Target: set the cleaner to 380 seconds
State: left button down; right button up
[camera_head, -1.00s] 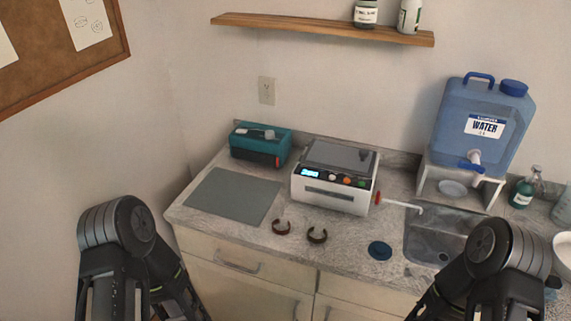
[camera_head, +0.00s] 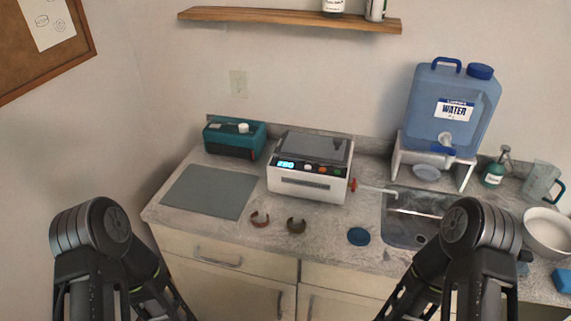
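The cleaner (camera_head: 309,190) is a white box with a dark grey lid (camera_head: 314,148), standing at the back of the counter. Its front panel has a lit blue display (camera_head: 286,164), whose digits are too small to read surely, and several small buttons or knobs, one of them orange-red (camera_head: 323,170). A red-handled valve (camera_head: 353,185) with a pale spout sticks out on its right side toward the sink. My two dark arms rise at the lower left and lower right, well in front of the counter. Neither gripper shows in the view.
A grey mat (camera_head: 210,191) lies left of the cleaner, with a teal box (camera_head: 234,138) behind it. At right are a sink (camera_head: 402,233), a water jug (camera_head: 452,108) on a stand and a white bowl (camera_head: 548,233).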

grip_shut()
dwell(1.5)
